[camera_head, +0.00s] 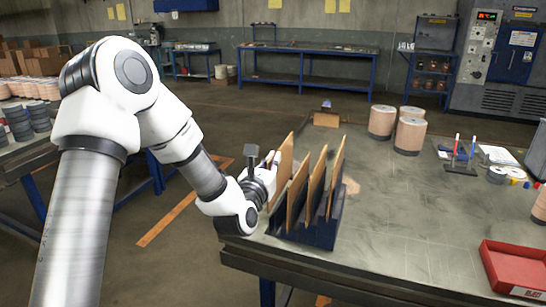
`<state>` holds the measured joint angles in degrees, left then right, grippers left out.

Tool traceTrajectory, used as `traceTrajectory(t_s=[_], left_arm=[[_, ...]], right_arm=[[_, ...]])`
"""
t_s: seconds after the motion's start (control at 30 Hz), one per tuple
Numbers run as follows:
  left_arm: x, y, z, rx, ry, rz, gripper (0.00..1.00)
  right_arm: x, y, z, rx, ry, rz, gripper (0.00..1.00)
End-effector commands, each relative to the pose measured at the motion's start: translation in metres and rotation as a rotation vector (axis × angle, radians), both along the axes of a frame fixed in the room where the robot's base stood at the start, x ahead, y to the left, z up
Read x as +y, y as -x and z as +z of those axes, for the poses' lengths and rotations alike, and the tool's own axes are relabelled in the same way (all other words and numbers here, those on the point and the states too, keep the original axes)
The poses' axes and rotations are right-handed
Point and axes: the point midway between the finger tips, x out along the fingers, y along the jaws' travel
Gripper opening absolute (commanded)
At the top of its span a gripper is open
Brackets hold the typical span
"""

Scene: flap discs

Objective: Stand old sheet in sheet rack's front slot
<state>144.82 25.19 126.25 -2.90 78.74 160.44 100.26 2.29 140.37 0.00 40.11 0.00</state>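A dark blue sheet rack (320,236) stands near the left front edge of the table. Three thin brown sheets stand upright in it, side by side: a left one (297,195), a middle one (318,188) and a right one (337,175). Another brown sheet (284,168) is upright at the rack's left end, its top higher than the neighbouring sheet's. My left gripper (272,164) is at the left edge of this sheet and appears shut on it. Its fingertips are small and partly hidden, as is the sheet's lower end. My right gripper is not in view.
The grey table (390,225) has clear room right of the rack. Several flap disc stacks (409,135) stand at the back. A red bin (514,268) is at the front right, and a pen stand (460,168) is farther back. A small brown block (326,119) is at the far edge.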

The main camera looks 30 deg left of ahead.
Motion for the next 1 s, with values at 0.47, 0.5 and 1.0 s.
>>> traceTrajectory(t_s=[0.47,0.5,1.0], left_arm=[[-0.0001,-0.0001,-0.0030,-0.001,0.000,0.000,0.00],[-0.0001,0.0000,-0.0032,-0.001,0.000,0.000,0.00],[-0.0002,-0.0001,-0.0024,-0.001,-0.001,0.000,0.00]], right_arm=[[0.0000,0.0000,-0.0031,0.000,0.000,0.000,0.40],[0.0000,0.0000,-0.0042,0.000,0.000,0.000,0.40],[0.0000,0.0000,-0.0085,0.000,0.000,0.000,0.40]])
